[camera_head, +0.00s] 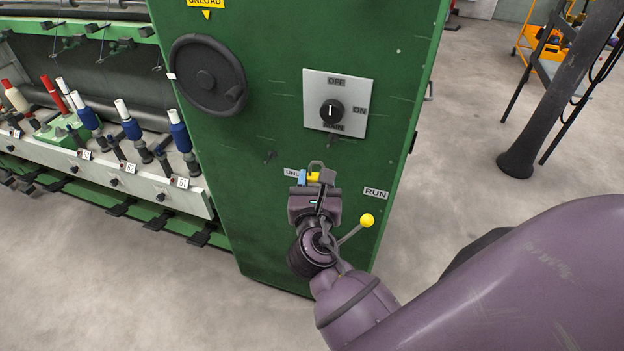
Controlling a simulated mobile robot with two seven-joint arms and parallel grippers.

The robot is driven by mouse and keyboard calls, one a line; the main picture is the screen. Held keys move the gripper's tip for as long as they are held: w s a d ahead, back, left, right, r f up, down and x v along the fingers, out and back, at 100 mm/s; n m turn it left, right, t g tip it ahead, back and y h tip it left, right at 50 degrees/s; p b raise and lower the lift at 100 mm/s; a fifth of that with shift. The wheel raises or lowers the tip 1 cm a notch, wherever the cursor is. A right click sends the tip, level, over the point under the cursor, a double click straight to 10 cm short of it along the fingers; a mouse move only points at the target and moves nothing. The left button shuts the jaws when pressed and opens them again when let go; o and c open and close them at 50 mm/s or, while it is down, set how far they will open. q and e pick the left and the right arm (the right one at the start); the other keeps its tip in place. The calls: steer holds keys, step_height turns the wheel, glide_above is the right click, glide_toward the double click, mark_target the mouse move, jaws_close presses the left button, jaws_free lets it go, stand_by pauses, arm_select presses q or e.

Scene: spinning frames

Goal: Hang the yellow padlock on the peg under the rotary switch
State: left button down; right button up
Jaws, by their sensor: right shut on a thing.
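The yellow padlock (314,177) is between the fingertips of my right gripper (315,179), with its grey shackle pointing up. My right gripper is shut on it in front of the green panel, below the rotary switch. The rotary switch (331,111) is a black knob on a grey plate marked OFF and ON. A small dark peg (332,142) shows just under the plate, a little above and right of the shackle. The shackle looks apart from the peg; its depth from the panel is hard to tell. My left gripper is out of view.
Another small peg (270,156) sticks out to the left. A lever with a yellow knob (367,220) stands beside my right wrist, near the RUN label (376,193). A black handwheel (208,75) is at upper left. Bobbins (131,127) line the machine at far left.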

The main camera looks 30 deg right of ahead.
steer(key=shift+d, duration=0.15)
steer(key=shift+w+d, duration=0.3)
steer(key=shift+d, duration=0.1)
steer(key=shift+w+d+f+b, duration=0.2)
steer(key=shift+w+d+b, duration=0.1)
steer(key=shift+w+d, duration=0.7)
steer(key=shift+w+d+f+b, duration=0.25)
steer(key=shift+w+d+b, duration=0.1)
steer(key=shift+w+d, duration=0.65)
steer(key=shift+w+d+f+b, duration=0.25)
steer(key=shift+w+d, duration=0.55)
steer(key=shift+d, duration=0.4)
steer(key=shift+f, duration=0.1)
steer(key=shift+d, duration=0.1)
steer(key=o, duration=1)
steer(key=shift+f, duration=0.1)
